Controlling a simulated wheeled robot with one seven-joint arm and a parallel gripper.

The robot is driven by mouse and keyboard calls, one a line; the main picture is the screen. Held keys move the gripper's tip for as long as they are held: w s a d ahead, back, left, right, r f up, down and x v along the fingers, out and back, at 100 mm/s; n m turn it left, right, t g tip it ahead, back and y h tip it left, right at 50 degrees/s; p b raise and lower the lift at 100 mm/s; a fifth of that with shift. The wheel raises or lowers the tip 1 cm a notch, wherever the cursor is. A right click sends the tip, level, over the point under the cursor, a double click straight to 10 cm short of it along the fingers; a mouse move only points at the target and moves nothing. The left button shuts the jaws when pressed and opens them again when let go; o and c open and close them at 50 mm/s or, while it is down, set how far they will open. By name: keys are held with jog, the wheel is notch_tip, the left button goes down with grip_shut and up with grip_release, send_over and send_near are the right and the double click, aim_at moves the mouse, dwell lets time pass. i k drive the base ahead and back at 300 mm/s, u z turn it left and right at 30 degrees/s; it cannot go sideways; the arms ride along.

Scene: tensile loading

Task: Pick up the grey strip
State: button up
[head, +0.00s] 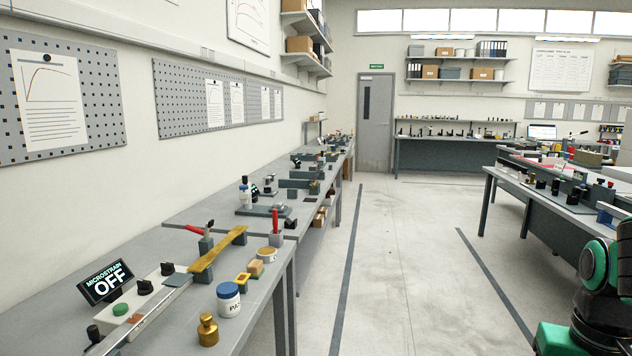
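A long, thin grey strip (158,303) lies at a slant on the near left bench, along the front of a pale box; its near end runs towards the bottom edge of the picture. A small copper-coloured patch shows beside it. A yellow-brown strip (217,250) lies further back, across small dark blocks. My gripper is not in view. Only green and black links of my arm show at the lower right, far from the bench.
A display reading "MICROSTRAIN OFF" (106,283) stands left of the pale box. A white jar with a blue lid (228,300), a brass weight (208,330) and a red-handled tool (276,226) stand on the bench. The floor aisle (400,270) is clear.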

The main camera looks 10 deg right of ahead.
aim_at(314, 178)
jog(key=z, duration=0.35)
jog(key=i, duration=0.85)
jog(key=z, duration=0.65)
jog(key=i, duration=2.3)
jog(key=u, duration=0.6)
jog(key=i, duration=0.95)
jog(key=u, duration=1.15)
jog(key=i, duration=0.75)
jog(key=u, duration=0.45)
